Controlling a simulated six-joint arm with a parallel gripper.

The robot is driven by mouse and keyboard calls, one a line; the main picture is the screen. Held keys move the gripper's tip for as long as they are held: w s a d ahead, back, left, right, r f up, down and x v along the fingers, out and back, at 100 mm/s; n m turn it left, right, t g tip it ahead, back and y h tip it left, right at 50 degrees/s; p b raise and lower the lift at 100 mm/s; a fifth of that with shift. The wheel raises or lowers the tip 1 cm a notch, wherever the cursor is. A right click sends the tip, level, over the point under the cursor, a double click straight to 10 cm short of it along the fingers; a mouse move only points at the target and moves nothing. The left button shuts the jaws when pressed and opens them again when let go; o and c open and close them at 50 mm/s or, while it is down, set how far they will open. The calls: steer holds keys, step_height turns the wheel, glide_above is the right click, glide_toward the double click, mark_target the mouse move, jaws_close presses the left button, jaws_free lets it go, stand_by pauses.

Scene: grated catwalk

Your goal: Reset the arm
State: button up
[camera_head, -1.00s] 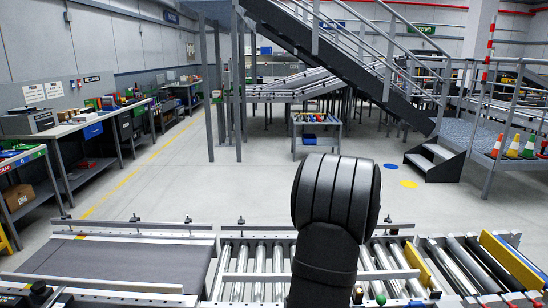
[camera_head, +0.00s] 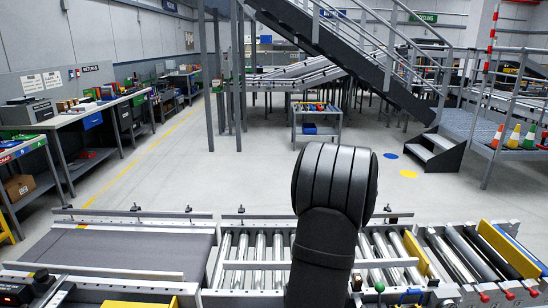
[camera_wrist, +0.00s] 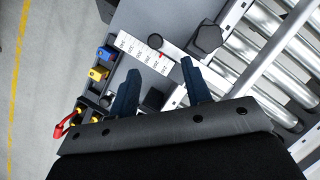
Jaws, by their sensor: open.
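My arm stands up in the lower middle of the head view, over the roller conveyor; my gripper is hidden behind it there. In the wrist view my gripper (camera_wrist: 160,92) shows two dark blue fingers spread apart. They are open with nothing between them. Beyond the fingertips lies a white ruler strip (camera_wrist: 145,54) with black marks on a grey surface. Dark round knobs sit near the strip.
The roller conveyor (camera_head: 262,262) and a grey belt section (camera_head: 120,255) run across the front. Open floor lies beyond the conveyor.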

steer(key=v, duration=0.9)
steer(key=w+a+f+n+t, duration=0.15)
steer(key=w+f, duration=0.25)
steer(key=f, duration=0.7)
steer(key=d+f+m+t+y, duration=0.1)
steer(key=d+m+t+y, duration=0.1)
steer(key=d+m+t, duration=0.2)
steer(key=d+m, duration=0.2)
steer(key=m, duration=0.2)
steer(key=shift+m, duration=0.35)
steer(key=shift+d, duration=0.1)
stand_by(0.7)
